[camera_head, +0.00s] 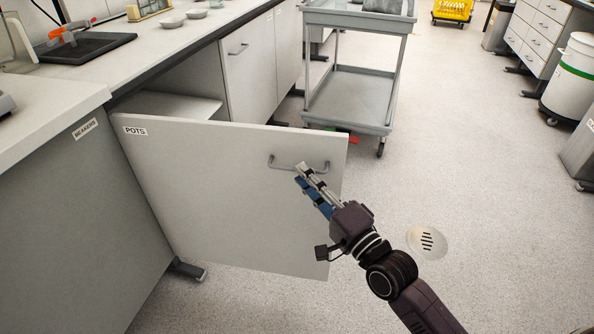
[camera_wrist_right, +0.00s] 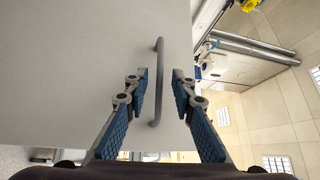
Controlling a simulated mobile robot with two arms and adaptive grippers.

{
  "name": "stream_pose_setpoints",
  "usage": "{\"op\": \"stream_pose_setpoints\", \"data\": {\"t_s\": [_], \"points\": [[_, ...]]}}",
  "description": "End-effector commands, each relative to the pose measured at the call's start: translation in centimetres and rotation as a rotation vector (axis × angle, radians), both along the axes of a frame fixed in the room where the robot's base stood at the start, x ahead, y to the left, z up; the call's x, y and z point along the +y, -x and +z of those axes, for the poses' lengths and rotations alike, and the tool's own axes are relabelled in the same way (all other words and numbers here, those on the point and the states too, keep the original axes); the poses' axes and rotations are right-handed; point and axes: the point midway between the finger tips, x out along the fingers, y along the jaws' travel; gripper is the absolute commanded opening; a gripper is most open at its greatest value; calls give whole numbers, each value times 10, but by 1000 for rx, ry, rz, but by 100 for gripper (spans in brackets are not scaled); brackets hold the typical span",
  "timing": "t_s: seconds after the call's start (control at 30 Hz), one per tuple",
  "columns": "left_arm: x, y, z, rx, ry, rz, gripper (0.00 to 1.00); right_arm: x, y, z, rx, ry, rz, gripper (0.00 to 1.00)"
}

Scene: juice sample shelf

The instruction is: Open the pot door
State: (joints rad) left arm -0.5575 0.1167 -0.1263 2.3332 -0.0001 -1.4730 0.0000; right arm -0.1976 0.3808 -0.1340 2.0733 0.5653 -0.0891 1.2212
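The pot door (camera_head: 215,185), a pale panel labelled POTS, stands swung wide open from its cabinet. It also fills the left of the right wrist view (camera_wrist_right: 70,75). Its grey bar handle (camera_head: 285,167) is near the door's free edge. My right gripper (camera_head: 302,174) is at the handle's right part. In the right wrist view, the gripper (camera_wrist_right: 162,82) is open, with blue-padded fingers on either side of the handle (camera_wrist_right: 157,100) and gaps to it. I cannot tell how deep the handle sits between them. My left gripper is not in view.
The open cabinet shows a bare shelf (camera_head: 170,106) behind the door. A grey cart (camera_head: 350,98) stands just beyond the door's free edge. A BEAKERS cabinet (camera_head: 75,215) is at left. The floor right of the door is clear around a round drain (camera_head: 427,240).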

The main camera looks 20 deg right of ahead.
Motion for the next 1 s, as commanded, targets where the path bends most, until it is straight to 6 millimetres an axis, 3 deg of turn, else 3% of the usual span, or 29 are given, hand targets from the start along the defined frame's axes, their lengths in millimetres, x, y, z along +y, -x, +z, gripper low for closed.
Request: {"op": "stream_pose_setpoints", "data": {"t_s": [0.3,0.63,0.83,1.0], "points": [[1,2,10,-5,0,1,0,10,-29,4,1,1,0,24],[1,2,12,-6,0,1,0,11,-32,4,2,2,1,24],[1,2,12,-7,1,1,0,11,-32,4,2,2,1,2],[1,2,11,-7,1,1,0,11,-31,4,2,2,1,0]]}}
